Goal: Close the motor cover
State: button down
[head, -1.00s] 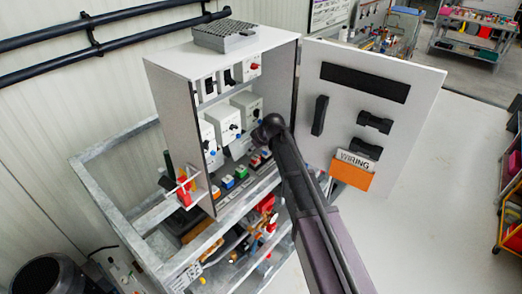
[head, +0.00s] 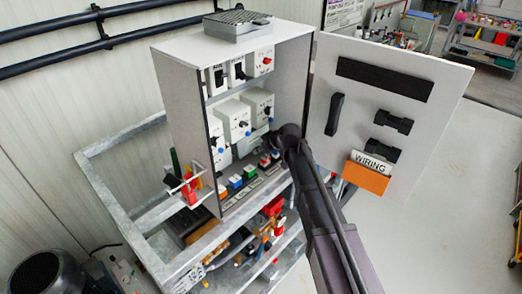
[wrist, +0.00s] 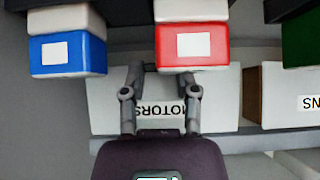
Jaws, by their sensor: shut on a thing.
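The motor cover (wrist: 160,108), a pale panel lettered MOTORS, fills the middle of the wrist view, below a red block (wrist: 193,47) with a white square. My gripper (wrist: 161,73) has its two dark fingers over this panel, one across each end of the lettering. The fingers stand apart and are shut on it, though the exact contact is hard to see. In the head view my arm reaches into the open grey cabinet (head: 180,105), and its dark wrist end hides the fingertips and part of the lower row there.
A blue block (wrist: 68,53) is left of the red one. Another lettered panel (wrist: 290,95) is close on the right. The cabinet door (head: 435,80) stands open with an orange WIRING pocket (head: 366,178). Control boxes (head: 232,118) sit above. A metal frame (head: 115,195) surrounds the cabinet's base.

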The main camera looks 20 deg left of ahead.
jog(key=shift+a+f, duration=0.15)
jog(key=shift+a, duration=0.1)
dwell(0.3)
jog(key=shift+c, duration=1.8)
grip_release()
jog(key=shift+w+a+f, duration=0.1)
jog(key=shift+w, duration=0.05)
